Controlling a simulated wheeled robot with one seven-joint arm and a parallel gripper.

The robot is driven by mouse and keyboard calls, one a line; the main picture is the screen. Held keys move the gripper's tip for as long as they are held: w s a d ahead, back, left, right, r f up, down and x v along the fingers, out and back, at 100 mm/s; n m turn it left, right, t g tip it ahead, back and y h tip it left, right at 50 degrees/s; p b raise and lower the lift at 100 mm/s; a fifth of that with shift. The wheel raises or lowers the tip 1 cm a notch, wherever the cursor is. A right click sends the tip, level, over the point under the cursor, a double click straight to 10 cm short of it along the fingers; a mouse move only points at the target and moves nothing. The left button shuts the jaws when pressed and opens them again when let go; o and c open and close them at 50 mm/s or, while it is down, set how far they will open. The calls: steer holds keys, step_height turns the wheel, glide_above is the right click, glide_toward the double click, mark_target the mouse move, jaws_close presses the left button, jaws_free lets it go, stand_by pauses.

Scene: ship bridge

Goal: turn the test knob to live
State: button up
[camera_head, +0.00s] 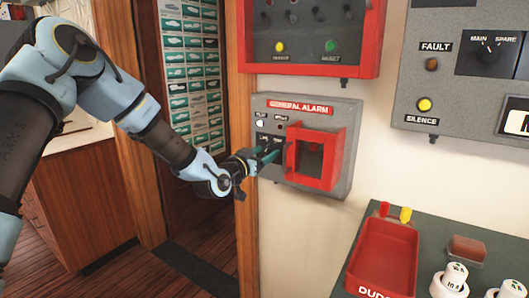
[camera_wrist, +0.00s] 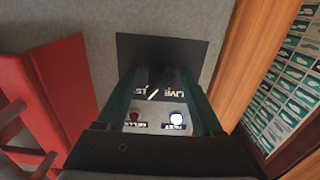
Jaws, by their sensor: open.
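The general alarm box (camera_head: 345,110) is a grey wall box with a red-framed cover on its right. Its dark switch plate (camera_wrist: 135,50) carries LIVE and TEST labels, which read upside down in the wrist view. The test knob shows there mainly as a slanted white pointer mark (camera_wrist: 153,94) between the labels; its dark body is hard to make out, and which label it points to is unclear. My gripper (camera_head: 272,154) is at the plate, left of the red cover. Its green fingers (camera_wrist: 159,82) are open on either side of the knob; contact cannot be told.
The red cover (camera_wrist: 65,85) stands out close beside my gripper. A lit white lamp (camera_wrist: 176,118) and a dark red lamp (camera_wrist: 133,116) sit on the box. A wooden door frame (camera_head: 245,150) is left of it. A red tray (camera_head: 385,258) lies on the counter below right.

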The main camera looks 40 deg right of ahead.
steer(key=shift+c, duration=0.3)
jaws_close()
steer(key=shift+f+n+b, duration=0.1)
steer(key=shift+n+b, duration=0.2)
steer(key=shift+b, duration=0.05)
steer(key=shift+f+n+b, duration=0.1)
steer(key=shift+n+b, duration=0.7)
steer(key=shift+n, duration=0.2)
steer(key=n+b, duration=0.2)
steer(key=n, duration=0.1)
steer(key=n+b, duration=0.1)
steer(key=n, duration=0.4)
steer(key=shift+s+b, duration=0.1)
steer(key=shift+b, duration=0.25)
steer(key=shift+r+n+b, duration=0.2)
steer(key=shift+n+b, duration=0.2)
steer(key=shift+n, duration=1.2)
